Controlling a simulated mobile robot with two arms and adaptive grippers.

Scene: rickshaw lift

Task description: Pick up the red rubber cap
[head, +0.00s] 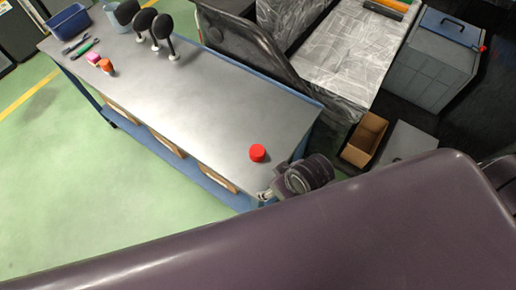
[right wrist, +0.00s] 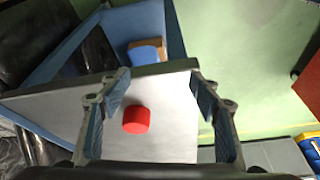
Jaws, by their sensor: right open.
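The red rubber cap (head: 257,153) stands on the grey metal tabletop (head: 205,100), near the table's near right corner. My right gripper (right wrist: 160,92) is open in the right wrist view. The cap also shows there (right wrist: 136,120), between the two fingers in the picture and closer to the left one. Nothing is held, and the gripper appears apart from the cap. In the head view the right gripper is at the table's near end, just below the cap, with its fingers mostly hidden. My left gripper is not in view.
At the table's far end are a blue bin (head: 68,22), pliers, pink and orange items (head: 106,66), a clear container and several black round-topped objects (head: 162,28). A cart with a plastic-covered bed (head: 345,45) stands beside the table. An open cardboard box (head: 364,140) is right. The mid-table is clear.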

